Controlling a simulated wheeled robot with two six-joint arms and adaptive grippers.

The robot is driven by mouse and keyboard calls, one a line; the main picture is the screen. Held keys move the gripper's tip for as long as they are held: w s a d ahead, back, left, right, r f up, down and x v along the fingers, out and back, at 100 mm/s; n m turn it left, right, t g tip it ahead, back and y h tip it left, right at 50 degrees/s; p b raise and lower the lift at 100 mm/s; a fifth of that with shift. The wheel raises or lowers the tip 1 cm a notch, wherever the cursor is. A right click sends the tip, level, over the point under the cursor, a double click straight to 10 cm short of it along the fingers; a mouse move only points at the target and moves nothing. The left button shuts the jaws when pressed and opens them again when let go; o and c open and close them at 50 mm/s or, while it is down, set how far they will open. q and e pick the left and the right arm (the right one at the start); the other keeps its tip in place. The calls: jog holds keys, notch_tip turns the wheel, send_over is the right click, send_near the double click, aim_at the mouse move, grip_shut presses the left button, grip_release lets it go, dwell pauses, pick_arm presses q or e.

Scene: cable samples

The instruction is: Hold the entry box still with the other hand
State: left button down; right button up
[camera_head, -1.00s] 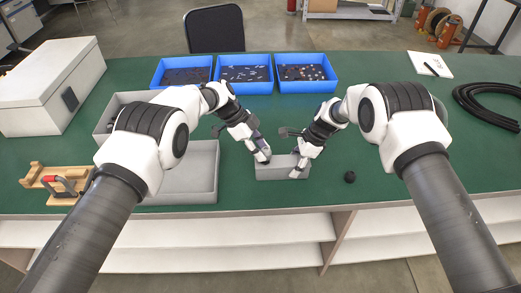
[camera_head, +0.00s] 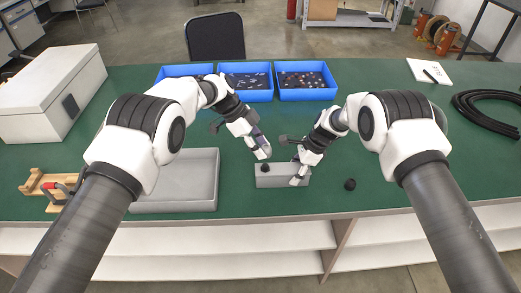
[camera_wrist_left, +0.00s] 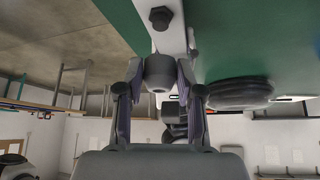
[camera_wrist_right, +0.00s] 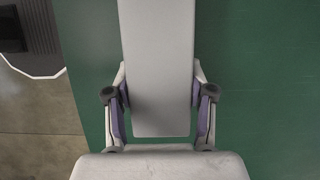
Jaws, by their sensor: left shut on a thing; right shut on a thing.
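The entry box is a long light grey block (camera_head: 284,181) near the table's front edge. A black fitting (camera_head: 265,168) sits at its left end; it also shows in the left wrist view (camera_wrist_left: 161,18). My right gripper (camera_head: 298,180) is shut on the box; in the right wrist view its fingers (camera_wrist_right: 160,97) flank the grey block (camera_wrist_right: 158,50).
A black round piece (camera_head: 350,184) lies on the green table right of the box. A grey tray (camera_head: 170,207) is to the left, blue bins (camera_head: 307,95) at the back. A black cable coil (camera_head: 490,110) lies far right. Table right of the box is mostly clear.

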jog(key=o, duration=1.2)
jog(key=v, duration=1.2)
pick_arm(q)
jog(key=shift+s, duration=0.1)
pick_arm(e)
jog(key=shift+f, duration=0.1)
